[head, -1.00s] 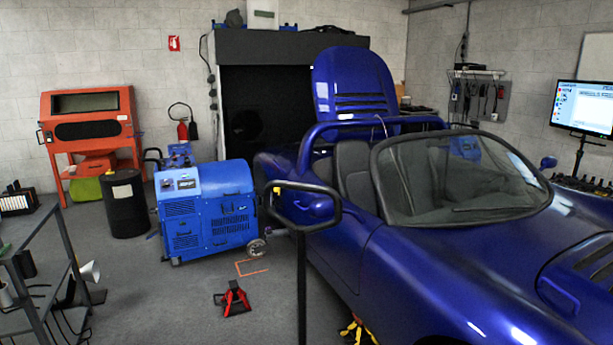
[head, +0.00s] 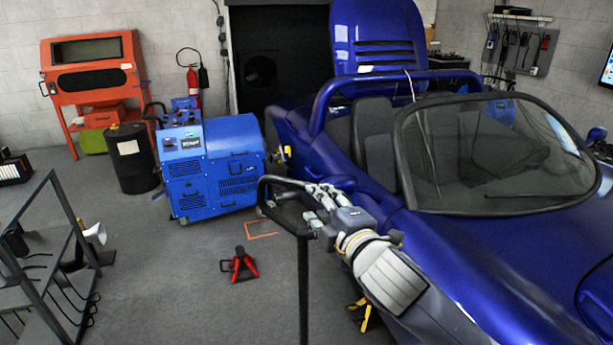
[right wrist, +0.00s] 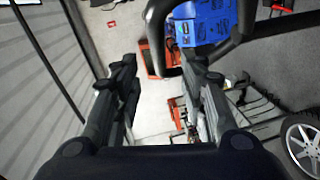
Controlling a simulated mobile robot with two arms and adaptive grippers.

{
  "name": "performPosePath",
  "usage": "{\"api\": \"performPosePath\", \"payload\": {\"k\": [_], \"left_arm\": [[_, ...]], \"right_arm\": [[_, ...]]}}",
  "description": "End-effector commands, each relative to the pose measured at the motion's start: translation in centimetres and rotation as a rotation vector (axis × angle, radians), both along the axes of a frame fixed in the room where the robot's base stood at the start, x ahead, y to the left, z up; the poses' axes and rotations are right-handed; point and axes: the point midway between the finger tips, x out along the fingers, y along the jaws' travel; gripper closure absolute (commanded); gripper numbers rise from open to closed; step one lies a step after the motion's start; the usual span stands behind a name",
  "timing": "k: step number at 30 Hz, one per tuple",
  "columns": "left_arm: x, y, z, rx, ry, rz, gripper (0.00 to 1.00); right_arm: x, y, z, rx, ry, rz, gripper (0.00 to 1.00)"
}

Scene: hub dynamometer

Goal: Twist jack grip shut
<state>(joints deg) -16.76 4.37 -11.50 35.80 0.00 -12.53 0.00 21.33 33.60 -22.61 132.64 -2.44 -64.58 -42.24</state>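The jack's grip is a black tube loop (head: 264,190) on top of an upright black pole, beside the blue car. My right gripper (head: 318,192) is at the right side of this loop in the head view, and I cannot tell whether it touches it. In the right wrist view the two fingers (right wrist: 163,68) are spread apart with nothing seen between them. The black loop (right wrist: 152,28) shows there just beyond the fingertips, running behind the right finger. The foot of the jack is out of view. My left gripper is not in view.
The blue car (head: 450,260) stands close on the right, under my right arm. A blue wheeled machine (head: 215,165) stands behind the grip. A red jack stand (head: 240,265) is on the floor, and a grey metal rack (head: 45,255) is at left.

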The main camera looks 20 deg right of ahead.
Motion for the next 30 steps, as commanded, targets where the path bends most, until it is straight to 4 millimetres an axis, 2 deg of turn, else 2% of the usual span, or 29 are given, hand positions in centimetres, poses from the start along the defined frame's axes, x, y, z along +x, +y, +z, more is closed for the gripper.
{"api": "performPosePath", "payload": {"k": [5,10,18,24,30], "left_arm": [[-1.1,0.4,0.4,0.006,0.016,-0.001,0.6],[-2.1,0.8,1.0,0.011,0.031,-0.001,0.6],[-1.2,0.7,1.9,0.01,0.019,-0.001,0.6],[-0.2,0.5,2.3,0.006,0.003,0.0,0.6],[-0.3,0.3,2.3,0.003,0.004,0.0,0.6]], "right_arm": [[1.8,0.1,-0.1,0.002,0.001,-0.002,0.61],[4.6,0.2,-0.4,0.003,0.0,-0.002,0.61],[8.6,0.5,-1.0,0.003,0.0,-0.001,0.61],[10.1,0.6,-1.4,0.003,0.0,-0.001,0.61],[10.5,0.7,-1.5,0.003,-0.001,-0.001,0.61]]}}
